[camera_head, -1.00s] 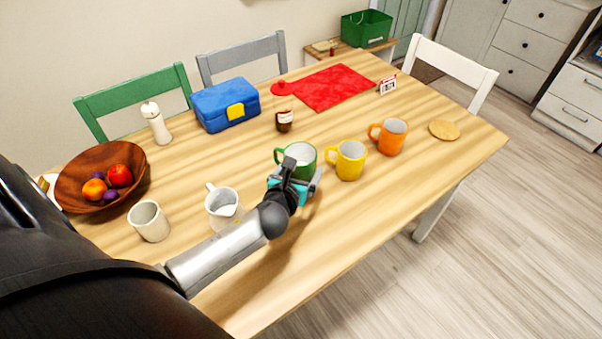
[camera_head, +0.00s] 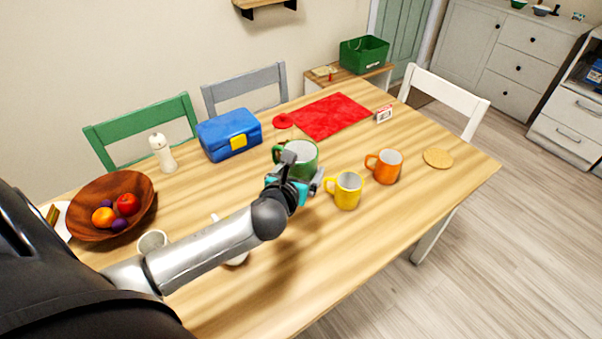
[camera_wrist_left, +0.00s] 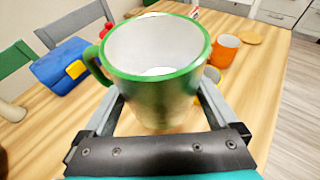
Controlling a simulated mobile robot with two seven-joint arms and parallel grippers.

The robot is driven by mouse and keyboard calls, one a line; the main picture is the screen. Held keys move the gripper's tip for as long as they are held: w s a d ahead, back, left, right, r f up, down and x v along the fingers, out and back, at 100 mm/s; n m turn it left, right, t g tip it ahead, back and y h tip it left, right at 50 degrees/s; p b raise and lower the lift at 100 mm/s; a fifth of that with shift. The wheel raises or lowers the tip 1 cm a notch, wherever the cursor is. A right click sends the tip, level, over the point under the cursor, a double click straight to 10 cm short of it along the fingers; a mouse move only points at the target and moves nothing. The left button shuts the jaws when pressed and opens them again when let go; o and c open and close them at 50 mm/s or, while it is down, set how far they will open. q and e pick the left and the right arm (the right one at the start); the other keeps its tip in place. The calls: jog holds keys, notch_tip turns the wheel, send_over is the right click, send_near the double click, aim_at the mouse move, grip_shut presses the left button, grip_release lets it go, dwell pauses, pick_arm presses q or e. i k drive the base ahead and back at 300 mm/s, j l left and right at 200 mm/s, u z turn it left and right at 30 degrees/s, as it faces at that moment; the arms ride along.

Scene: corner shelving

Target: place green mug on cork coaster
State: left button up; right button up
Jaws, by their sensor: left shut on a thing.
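The green mug (camera_head: 303,158) has a white inside and is upright, its handle to the left. My left gripper (camera_head: 296,178) is shut on it, with one finger on each side of its body in the left wrist view (camera_wrist_left: 163,105). The mug appears raised above the table. The round cork coaster (camera_head: 438,157) lies bare near the table's right end, well to the right of the mug. It also shows in the left wrist view (camera_wrist_left: 250,37). My right gripper is not in view.
A yellow mug (camera_head: 346,192) and an orange mug (camera_head: 385,168) stand between the green mug and the coaster. A blue box (camera_head: 228,136), a red mat (camera_head: 330,116) and a small calendar-like block (camera_head: 384,114) are behind. A wooden fruit bowl (camera_head: 78,210) is at left.

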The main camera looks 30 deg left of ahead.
aim_at(435, 154)
jog(key=i+l+z, duration=0.15)
jog(key=i+z, duration=0.15)
jog(key=i, duration=0.4)
jog(key=i+z, duration=0.3)
jog(key=i, duration=0.4)
